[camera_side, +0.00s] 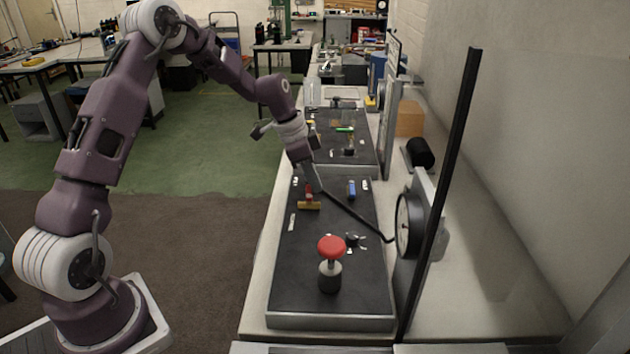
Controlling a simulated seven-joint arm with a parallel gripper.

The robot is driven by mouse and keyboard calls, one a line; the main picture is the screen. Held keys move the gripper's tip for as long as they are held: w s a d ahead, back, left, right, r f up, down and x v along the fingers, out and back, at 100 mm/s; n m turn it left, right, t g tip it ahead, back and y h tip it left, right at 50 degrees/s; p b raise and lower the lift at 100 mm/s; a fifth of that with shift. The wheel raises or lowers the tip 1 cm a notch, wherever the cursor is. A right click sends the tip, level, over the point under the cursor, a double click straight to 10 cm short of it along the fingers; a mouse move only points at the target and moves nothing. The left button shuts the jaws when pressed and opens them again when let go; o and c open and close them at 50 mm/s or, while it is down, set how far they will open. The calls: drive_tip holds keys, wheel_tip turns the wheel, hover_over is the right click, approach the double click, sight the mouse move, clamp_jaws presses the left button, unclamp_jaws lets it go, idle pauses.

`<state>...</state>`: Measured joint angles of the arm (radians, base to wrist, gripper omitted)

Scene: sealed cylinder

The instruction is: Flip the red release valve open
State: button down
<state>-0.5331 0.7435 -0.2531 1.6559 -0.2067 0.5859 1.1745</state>
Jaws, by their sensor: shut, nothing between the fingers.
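A small red part, which looks like the release valve's lever (309,196), stands on a brass-yellow block (309,206) on the dark work board (300,255). My gripper (317,187) is shut and points down just above and beside this red part. I cannot tell whether the fingers touch it, and the fingertips are small and dark here.
A black hose or rod (360,220) runs from near my gripper to a round gauge (403,226) on the right. A blue piece (351,189) and a small metal fitting (354,240) are on the board. A dark upright post (448,190) stands at the right. The board's front left is clear.

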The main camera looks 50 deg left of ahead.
drive_tip(key=shift+a, duration=0.1)
drive_tip(key=n, duration=0.2)
drive_tip(key=s+n+y, duration=0.1)
drive_tip(key=n, duration=0.1)
drive_tip(key=shift+a+t, duration=0.3)
drive_tip(key=shift+a, duration=0.1)
drive_tip(key=n, duration=0.2)
drive_tip(key=s+n+y, duration=0.1)
drive_tip(key=shift+a+n, duration=0.3)
drive_tip(key=n, duration=0.2)
drive_tip(key=s+n+y, duration=0.1)
drive_tip(key=n, duration=0.1)
drive_tip(key=s+n+y, duration=0.1)
drive_tip(key=n, duration=0.1)
drive_tip(key=shift+a, duration=0.15)
drive_tip(key=shift+w, duration=0.15)
drive_tip(key=shift+w+d, duration=0.3)
drive_tip(key=shift+d, duration=0.45)
